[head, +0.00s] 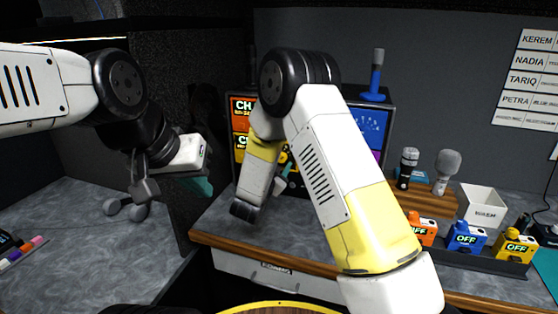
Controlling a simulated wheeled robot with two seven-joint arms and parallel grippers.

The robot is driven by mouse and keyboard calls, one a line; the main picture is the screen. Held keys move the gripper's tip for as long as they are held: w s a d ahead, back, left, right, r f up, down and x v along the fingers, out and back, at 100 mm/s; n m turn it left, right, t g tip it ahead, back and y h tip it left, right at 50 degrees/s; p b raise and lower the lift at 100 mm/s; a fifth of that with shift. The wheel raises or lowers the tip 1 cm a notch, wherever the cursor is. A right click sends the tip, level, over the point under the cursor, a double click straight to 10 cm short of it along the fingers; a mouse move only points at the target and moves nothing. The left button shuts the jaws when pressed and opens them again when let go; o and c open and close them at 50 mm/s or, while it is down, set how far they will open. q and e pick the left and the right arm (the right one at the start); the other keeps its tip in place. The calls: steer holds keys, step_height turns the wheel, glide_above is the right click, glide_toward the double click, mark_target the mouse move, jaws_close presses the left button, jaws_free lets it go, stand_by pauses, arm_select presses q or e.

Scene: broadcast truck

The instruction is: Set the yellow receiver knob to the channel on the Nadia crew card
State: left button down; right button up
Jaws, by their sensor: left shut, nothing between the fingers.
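The receiver rack (393,100) stands on the desk at the back, largely hidden behind my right arm. A yellow screen (240,142) shows at its left, under an orange one; its text is cut off. The yellow knob cannot be made out clearly behind my arm. The Nadia card (530,61) is on the wall at the upper right; its channel text is cut off by the picture edge. My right gripper (284,178) is low before the rack, mostly hidden; its jaws cannot be judged. My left gripper (197,186) is shut and empty, left of the rack.
Orange (422,232), blue (467,238) and yellow (513,246) packs reading OFF stand in a dark tray at the right. Two microphones stand on a wooden block behind them. A white bin (482,205) is beside it.

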steer(key=v, duration=0.8)
steer(key=shift+w+d+r, duration=0.1)
steer(key=shift+w+r, duration=0.05)
